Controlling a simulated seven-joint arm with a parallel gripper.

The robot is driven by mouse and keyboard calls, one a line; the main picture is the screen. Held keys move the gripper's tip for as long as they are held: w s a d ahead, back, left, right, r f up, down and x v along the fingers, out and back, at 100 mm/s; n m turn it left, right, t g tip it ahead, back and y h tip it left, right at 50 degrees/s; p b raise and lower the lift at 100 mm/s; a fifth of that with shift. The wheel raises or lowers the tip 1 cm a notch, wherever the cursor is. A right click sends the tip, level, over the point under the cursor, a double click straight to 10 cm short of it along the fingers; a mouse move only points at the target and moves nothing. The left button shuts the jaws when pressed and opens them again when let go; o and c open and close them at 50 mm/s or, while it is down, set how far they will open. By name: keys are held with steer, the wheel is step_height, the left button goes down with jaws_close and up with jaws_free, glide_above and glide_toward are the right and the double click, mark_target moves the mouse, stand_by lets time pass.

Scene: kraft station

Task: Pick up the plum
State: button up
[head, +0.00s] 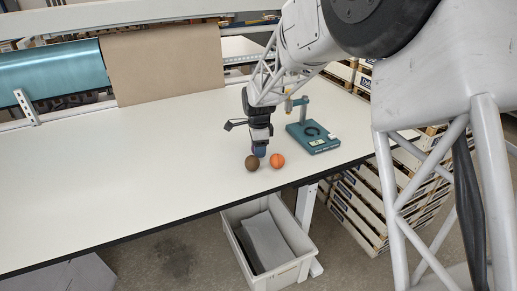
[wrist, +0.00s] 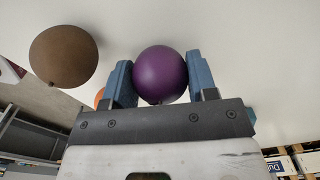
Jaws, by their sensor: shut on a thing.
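The plum (wrist: 160,74) is a round, dark purple fruit held between the two blue fingers of my gripper (wrist: 161,82) in the wrist view. The fingers press on its left and right sides, so my gripper is shut on it. In the head view my gripper (head: 260,151) points down near the table's front edge, and the plum cannot be made out there. Whether the plum touches the table is not clear.
A brown round fruit (head: 252,162) and an orange (head: 277,160) lie close beside my gripper on the white table (head: 150,150). A grey bin (head: 293,270) is on the floor below. The table's left is clear.

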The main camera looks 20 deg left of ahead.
step_height(320, 180, up, 3)
steer(key=shift+f, duration=0.2)
steer(key=shift+s+d+r, duration=0.1)
steer(key=shift+s+r, duration=0.1)
steer(key=shift+r, duration=0.1)
steer(key=s+d, duration=0.2)
steer(key=s, duration=0.2)
steer(key=s+d+r, duration=0.1)
steer(key=s+d, duration=0.2)
steer(key=s, duration=0.1)
steer(key=s+d, duration=0.3)
steer(key=s, duration=0.2)
steer(key=shift+d+r, duration=0.2)
steer(key=shift+d, duration=0.05)
steer(key=shift+w, duration=0.1)
steer(key=w+d+r, duration=0.1)
steer(key=w+d, duration=0.1)
steer(key=w, duration=0.8)
steer(key=w+d+r, duration=0.2)
steer(key=w, duration=0.8)
steer(key=w+d+r, duration=0.2)
steer(key=w+d, duration=0.1)
steer(key=w, duration=0.7)
steer(key=shift+f, duration=0.2)
steer(key=shift+f, duration=2.6)
